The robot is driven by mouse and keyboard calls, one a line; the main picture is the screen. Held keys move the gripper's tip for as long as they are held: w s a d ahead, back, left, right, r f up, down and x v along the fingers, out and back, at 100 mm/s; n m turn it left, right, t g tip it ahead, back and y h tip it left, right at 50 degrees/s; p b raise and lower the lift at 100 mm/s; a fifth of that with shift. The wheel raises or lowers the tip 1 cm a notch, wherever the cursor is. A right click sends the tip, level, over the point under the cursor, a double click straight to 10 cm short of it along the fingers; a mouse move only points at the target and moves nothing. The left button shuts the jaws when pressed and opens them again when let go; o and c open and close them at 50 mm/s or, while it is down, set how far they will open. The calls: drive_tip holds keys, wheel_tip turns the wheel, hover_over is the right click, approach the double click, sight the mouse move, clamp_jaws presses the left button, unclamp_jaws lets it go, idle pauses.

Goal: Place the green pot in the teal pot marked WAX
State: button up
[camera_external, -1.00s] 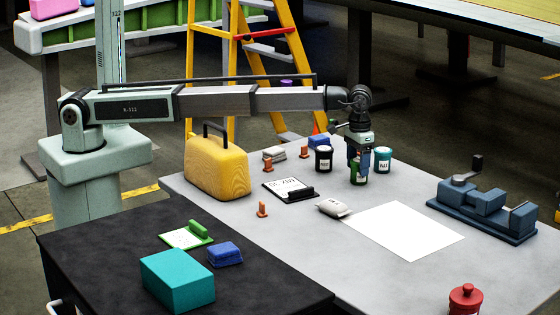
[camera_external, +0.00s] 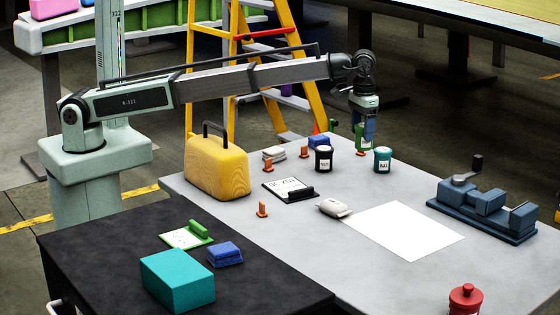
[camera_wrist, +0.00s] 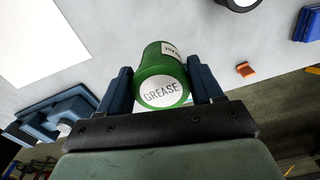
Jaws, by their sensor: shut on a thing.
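The green pot (camera_external: 360,138) is held in my gripper (camera_external: 366,140), raised above the grey table. In the wrist view the green pot (camera_wrist: 160,62) sits between the two blue fingers of my gripper (camera_wrist: 162,82), and its end label reads GREASE. The fingers are shut on its sides. The teal pot (camera_external: 383,163) stands upright on the table, just right of and below the held pot in the external view. Its white label is too small to read surely. The teal pot cannot be made out in the wrist view.
A black pot (camera_external: 323,163) stands left of the teal pot. A blue block (camera_external: 319,141) and small orange pieces (camera_external: 304,152) are nearby. A white sheet (camera_external: 405,230) lies in front, and a blue vise (camera_external: 484,209) stands at right. A yellow case (camera_external: 217,170) is at left.

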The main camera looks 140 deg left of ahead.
wheel_tip(320, 180, up, 6)
drive_tip(key=r, duration=0.1)
hover_over(381, 150)
drive_tip(key=shift+s+a+f, duration=0.1)
drive_tip(key=shift+a+f, duration=0.05)
drive_tip(key=shift+f, duration=4.95)
drive_tip(key=shift+f, duration=0.1)
drive_tip(key=o, duration=1.1)
drive_tip(key=shift+o, duration=0.2)
wheel_tip(381, 150, up, 12)
